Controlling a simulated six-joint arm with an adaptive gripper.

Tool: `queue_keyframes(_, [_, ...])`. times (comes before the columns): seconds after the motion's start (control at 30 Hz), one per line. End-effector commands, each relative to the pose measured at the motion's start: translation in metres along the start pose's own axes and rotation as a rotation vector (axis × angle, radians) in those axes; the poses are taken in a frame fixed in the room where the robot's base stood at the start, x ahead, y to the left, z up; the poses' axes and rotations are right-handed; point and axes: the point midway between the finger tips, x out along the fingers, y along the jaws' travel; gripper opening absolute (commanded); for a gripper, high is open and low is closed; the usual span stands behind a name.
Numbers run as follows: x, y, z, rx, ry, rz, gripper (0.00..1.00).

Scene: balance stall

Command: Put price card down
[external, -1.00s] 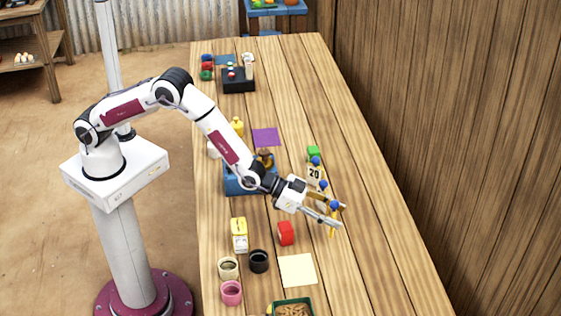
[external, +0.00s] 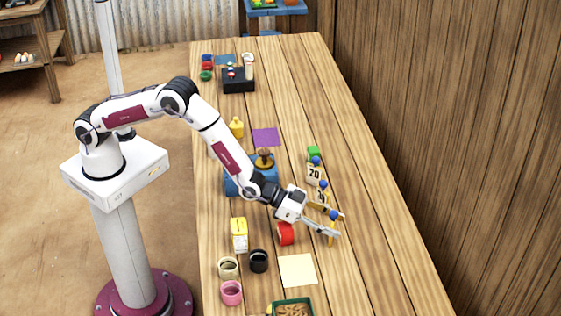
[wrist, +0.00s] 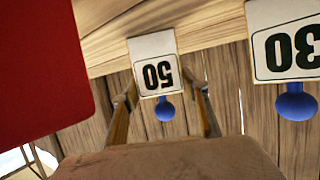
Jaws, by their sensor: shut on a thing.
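My gripper (external: 338,226) is shut on a price card marked 50 (wrist: 156,72), whose number appears upside down in the wrist view. The fingers stand on either side of the card in the wrist view. The card is at or just above the table; I cannot tell whether it touches. A card marked 30 (wrist: 290,42) stands beside it, partly hidden by my gripper in the external view. A card marked 20 (external: 314,174) stands farther back.
A red block (external: 286,234) is just left of my gripper and fills the left of the wrist view (wrist: 40,70). A cream sheet (external: 298,270) lies in front. The table's right side (external: 385,230) is clear.

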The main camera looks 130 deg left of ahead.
Motion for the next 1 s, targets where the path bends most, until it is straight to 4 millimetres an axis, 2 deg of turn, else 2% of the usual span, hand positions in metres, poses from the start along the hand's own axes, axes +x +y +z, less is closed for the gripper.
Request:
queue_keyframes(0.03, [0.0,0.0,0.0,0.0,0.001,0.0,0.49])
queue_keyframes(0.1, [0.0,0.0,0.0,0.0,0.0,0.0,0.61])
queue_keyframes(0.63, [-0.003,0.0,-0.003,0.0,-0.001,0.0,0.61])
queue_keyframes(1.0, [-0.027,0.0,-0.003,0.0,0.0,0.0,0.61])
